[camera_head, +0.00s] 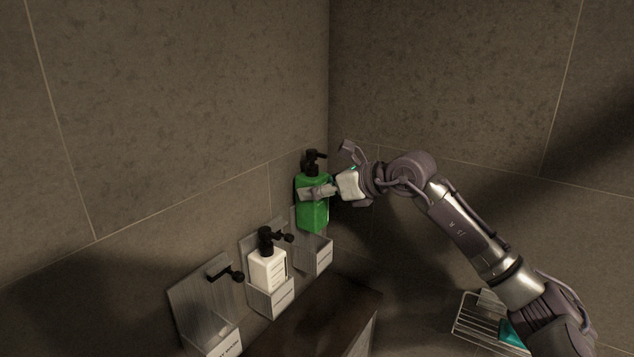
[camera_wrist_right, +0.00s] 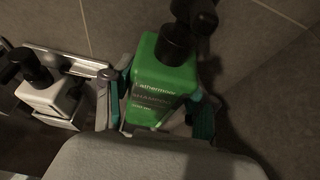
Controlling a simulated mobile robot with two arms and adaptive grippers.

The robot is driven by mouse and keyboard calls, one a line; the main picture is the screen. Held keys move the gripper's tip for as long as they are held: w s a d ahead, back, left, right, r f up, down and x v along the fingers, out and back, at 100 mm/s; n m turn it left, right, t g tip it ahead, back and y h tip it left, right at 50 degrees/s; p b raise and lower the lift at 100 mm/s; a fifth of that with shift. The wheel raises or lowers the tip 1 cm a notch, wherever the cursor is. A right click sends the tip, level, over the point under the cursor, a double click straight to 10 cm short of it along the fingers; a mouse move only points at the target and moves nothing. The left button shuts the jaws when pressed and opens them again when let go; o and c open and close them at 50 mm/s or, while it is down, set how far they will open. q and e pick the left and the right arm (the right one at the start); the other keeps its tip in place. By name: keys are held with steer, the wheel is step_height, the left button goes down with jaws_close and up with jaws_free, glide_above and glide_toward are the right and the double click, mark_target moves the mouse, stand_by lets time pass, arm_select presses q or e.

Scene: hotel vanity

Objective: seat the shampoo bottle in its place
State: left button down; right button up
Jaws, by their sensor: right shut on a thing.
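The green shampoo bottle (camera_head: 313,215) with a black pump stands upright at the far wall holder (camera_head: 318,255) near the corner. My right gripper (camera_head: 318,191) is shut on the bottle's body from the right. The bottle's lower end is at the holder's opening; I cannot tell whether it touches the bottom. In the right wrist view the green bottle (camera_wrist_right: 160,85) with its printed label sits between the fingers (camera_wrist_right: 160,105) of the gripper. My left gripper is not in view.
A white bottle (camera_head: 267,266) sits in the middle holder (camera_head: 271,299). The nearest holder (camera_head: 203,305) at left has no bottle in it. A dark ledge (camera_head: 335,310) lies below. A wire basket (camera_head: 478,318) with a teal item is at lower right, partly behind my arm.

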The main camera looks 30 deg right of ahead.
mark_target(318, 229)
steer(key=shift+f+b, duration=1.75)
steer(key=shift+f, duration=1.1)
steer(key=shift+f+b, duration=1.9)
steer(key=shift+f, duration=0.15)
steer(key=shift+f+b, duration=0.25)
steer(key=shift+b, duration=0.15)
steer(key=o, duration=1.6)
steer(key=shift+f, duration=0.15)
